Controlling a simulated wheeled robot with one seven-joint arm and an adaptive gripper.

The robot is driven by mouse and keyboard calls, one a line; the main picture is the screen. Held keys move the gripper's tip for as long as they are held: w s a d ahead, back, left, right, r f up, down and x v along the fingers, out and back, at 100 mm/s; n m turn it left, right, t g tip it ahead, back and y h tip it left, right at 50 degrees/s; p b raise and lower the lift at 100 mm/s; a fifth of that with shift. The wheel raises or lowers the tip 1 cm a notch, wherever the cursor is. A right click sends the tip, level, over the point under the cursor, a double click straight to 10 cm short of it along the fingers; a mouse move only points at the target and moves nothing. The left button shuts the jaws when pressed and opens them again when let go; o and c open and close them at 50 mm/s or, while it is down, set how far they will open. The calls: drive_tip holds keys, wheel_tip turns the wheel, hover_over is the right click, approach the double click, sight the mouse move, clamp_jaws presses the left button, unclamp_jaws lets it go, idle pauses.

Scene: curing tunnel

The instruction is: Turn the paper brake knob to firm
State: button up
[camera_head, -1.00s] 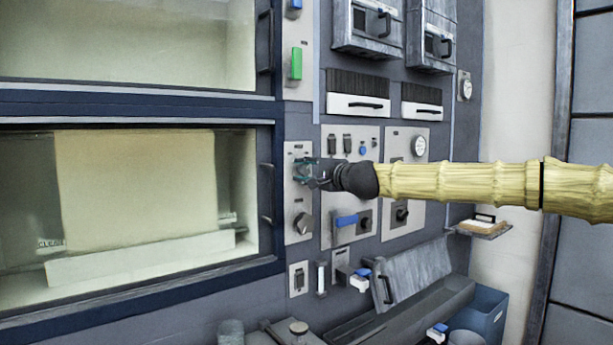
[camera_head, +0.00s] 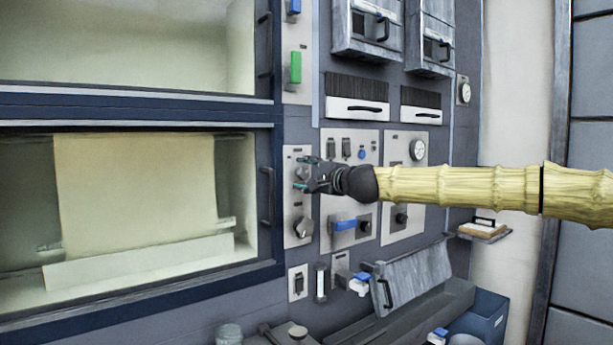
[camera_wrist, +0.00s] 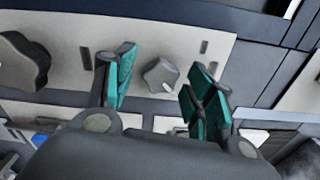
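A small grey lobed knob (camera_wrist: 160,75) sits on a pale panel (camera_wrist: 215,45) in the wrist view, with a light mark on its lower right side. It lies between the teal-padded fingers of my gripper (camera_wrist: 161,70), with a visible gap on both sides. My gripper is open and holds nothing. In the head view my gripper (camera_head: 306,174) is at the upper part of the narrow knob panel (camera_head: 291,206), fingers spread one above the other. A larger dark knob (camera_head: 303,226) sits lower on that panel; it also shows in the wrist view (camera_wrist: 22,60). Labels are too small to read.
Right of the panel are switches and a blue lever (camera_head: 345,224). A glazed chamber door with a dark handle (camera_head: 266,195) is on the left. A tilted metal flap (camera_head: 412,275) and a blue bin (camera_head: 485,312) are below right.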

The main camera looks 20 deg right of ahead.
drive_tip(key=shift+s, duration=0.15)
drive_tip(key=v, duration=1.1)
drive_tip(key=shift+s+d, duration=0.15)
drive_tip(key=shift+s, duration=0.2)
idle(0.3)
